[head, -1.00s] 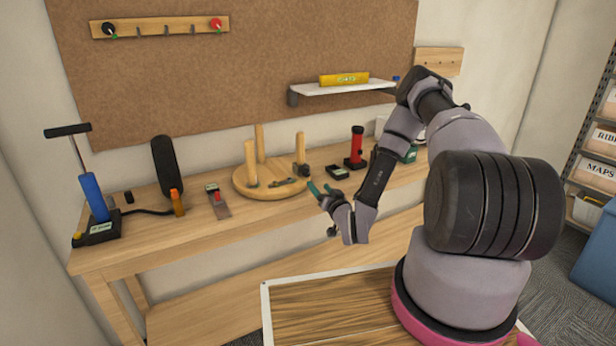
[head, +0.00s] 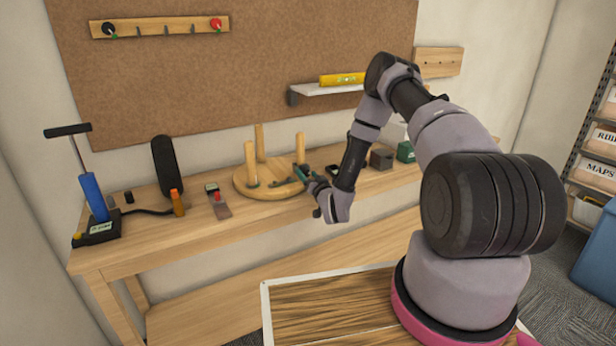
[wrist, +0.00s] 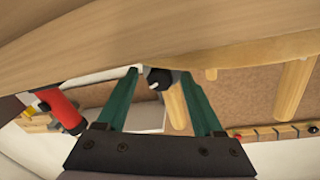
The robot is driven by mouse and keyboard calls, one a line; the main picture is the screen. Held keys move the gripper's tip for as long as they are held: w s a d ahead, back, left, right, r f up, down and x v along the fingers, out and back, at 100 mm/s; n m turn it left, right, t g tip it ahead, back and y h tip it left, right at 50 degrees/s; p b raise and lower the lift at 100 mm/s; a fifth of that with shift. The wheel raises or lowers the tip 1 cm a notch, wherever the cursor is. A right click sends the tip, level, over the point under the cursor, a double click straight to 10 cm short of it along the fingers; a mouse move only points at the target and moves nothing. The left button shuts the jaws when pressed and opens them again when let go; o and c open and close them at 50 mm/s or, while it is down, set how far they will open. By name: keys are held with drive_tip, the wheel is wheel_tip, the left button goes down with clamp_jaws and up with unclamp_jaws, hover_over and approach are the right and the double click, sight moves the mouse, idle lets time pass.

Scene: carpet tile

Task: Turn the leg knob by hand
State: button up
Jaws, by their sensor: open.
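A round wooden disc (head: 262,190) lies on the bench with several upright wooden legs, the right one (head: 300,146) nearest my gripper. In the wrist view a black knob (wrist: 158,79) with a white mark sits at the foot of a leg (wrist: 176,108), under the disc's surface (wrist: 90,40) as that picture is turned. My gripper (head: 301,175) is open, at the disc's right edge. In the wrist view its green fingers (wrist: 161,75) stand apart, with the knob showing between their tips. Contact cannot be told. In the head view the gripper hides the knob.
A red tool (wrist: 62,106) shows at left in the wrist view. A dark block (head: 381,159) is right of my forearm. The bench front (head: 255,218) is clear.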

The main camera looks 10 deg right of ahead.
drive_tip(key=shift+c, duration=0.3)
clamp_jaws()
drive_tip(key=shift+f+n, duration=0.15)
drive_tip(key=shift+n, duration=2.25)
drive_tip(key=shift+o, duration=0.3)
unclamp_jaws()
drive_tip(key=shift+s, duration=0.15)
